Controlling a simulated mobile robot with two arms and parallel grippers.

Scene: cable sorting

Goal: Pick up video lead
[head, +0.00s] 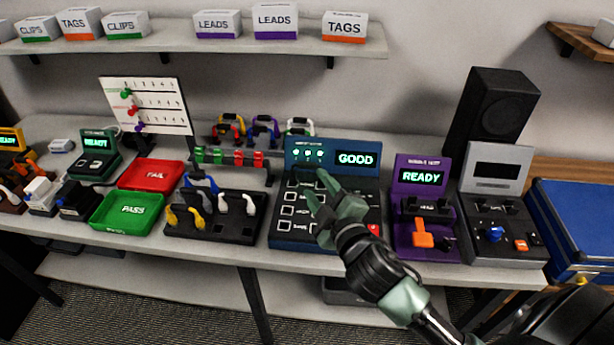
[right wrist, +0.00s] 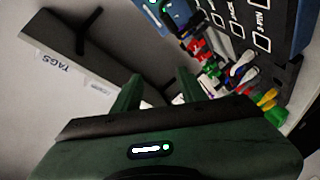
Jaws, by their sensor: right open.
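My right gripper (head: 317,186) is open and empty above the blue tester (head: 284,243), whose screen reads GOOD. In the right wrist view its two green fingers (right wrist: 160,88) stand apart with nothing held between them. A black holder (head: 222,231) left of the tester carries leads with yellow plugs (head: 194,217), white plugs (head: 249,204) and a blue plug (head: 203,181). Coiled leads in yellow-red (head: 229,128), purple (head: 264,127) and white-green (head: 300,127) hang behind. I cannot tell which is the video lead. My left gripper is not in view.
A green PASS tray (head: 127,211) and a red FAIL tray (head: 152,173) lie left of the holder. A purple READY unit (head: 421,178), a grey unit (head: 497,174), a black speaker (head: 491,110) and a blue case (head: 577,215) crowd the right. A shelf (head: 190,38) hangs above.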

